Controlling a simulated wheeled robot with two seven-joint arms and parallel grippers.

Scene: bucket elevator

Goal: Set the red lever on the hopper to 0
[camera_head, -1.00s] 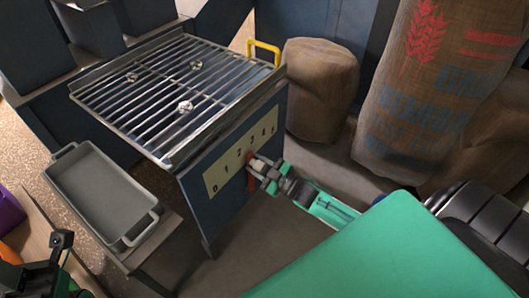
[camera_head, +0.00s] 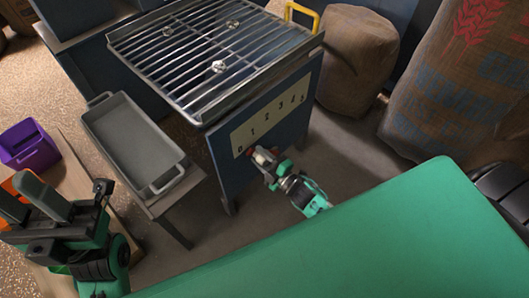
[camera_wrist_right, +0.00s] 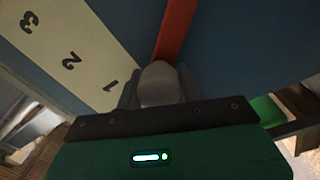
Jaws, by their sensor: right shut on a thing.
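The blue hopper (camera_head: 222,172) has a pale scale plate (camera_head: 284,117) with numbers rising from 0 at its lower left. The red lever (camera_wrist_right: 176,28) runs down to a pale round knob (camera_wrist_right: 160,84) in the right wrist view. My right gripper (camera_head: 262,159) is shut on the lever's knob, just below the plate's 0 end. In the right wrist view 1, 2 and 3 show left of the lever; 0 is not visible there. In the head view the gripper covers most of the lever. My left gripper (camera_head: 27,198) is open and empty at the left.
A metal grate (camera_head: 205,62) with several shiny bits tops the hopper. A grey tray (camera_head: 128,140) stands on a low bench beside it. A purple bin (camera_head: 30,148) is at the left; sacks (camera_head: 357,65) stand behind right.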

